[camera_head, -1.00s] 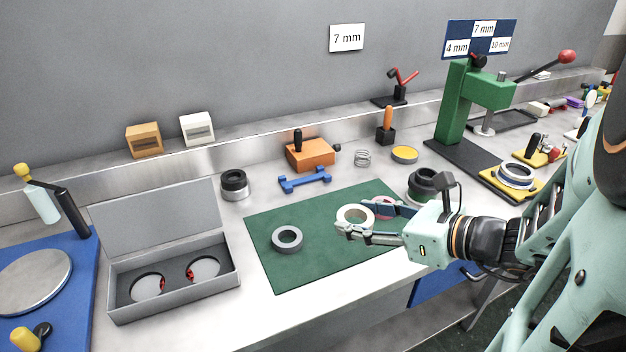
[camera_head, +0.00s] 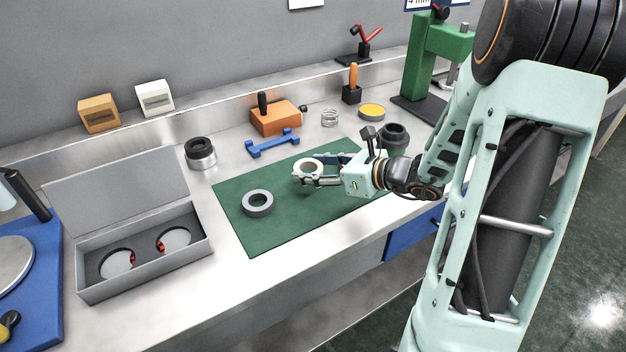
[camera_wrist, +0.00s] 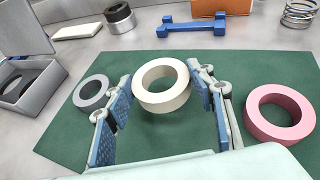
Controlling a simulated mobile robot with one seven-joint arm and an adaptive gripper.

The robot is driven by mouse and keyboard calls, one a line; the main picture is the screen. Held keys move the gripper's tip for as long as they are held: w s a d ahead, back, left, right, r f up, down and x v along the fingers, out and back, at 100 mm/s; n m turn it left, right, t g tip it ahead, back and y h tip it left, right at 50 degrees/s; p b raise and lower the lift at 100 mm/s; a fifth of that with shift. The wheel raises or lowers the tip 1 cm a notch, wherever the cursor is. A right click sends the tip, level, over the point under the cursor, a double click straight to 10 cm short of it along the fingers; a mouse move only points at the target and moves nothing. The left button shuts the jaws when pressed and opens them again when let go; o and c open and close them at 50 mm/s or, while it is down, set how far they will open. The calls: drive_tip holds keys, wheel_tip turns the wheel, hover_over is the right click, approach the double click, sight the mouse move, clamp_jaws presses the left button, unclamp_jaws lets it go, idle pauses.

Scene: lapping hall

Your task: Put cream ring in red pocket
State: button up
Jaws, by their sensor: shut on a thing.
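My gripper (camera_head: 309,173) is shut on the cream ring (camera_head: 297,169), a finger on either side. In the wrist view the cream ring (camera_wrist: 163,104) sits flat between the two blue-padded fingers (camera_wrist: 160,88), over the green mat (camera_head: 290,222). Whether it clears the mat is hard to tell. An open grey box (camera_head: 145,277) stands left of the mat, its lid up.
A grey ring (camera_head: 257,212) lies on the mat between gripper and box. A pink ring (camera_wrist: 258,123) lies right of my gripper in the wrist view. Behind stand a dark-and-silver cylinder (camera_head: 201,158), a blue bar (camera_head: 272,146) and an orange block (camera_head: 276,119).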

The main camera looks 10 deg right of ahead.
sight(313, 187)
drive_tip(key=shift+w+f+b, duration=0.1)
drive_tip(key=shift+f+b, duration=0.25)
drive_tip(key=shift+f, duration=1.25)
drive_tip(key=shift+f, duration=0.1)
drive_tip(key=shift+f, duration=0.15)
drive_tip(key=o, duration=1.3)
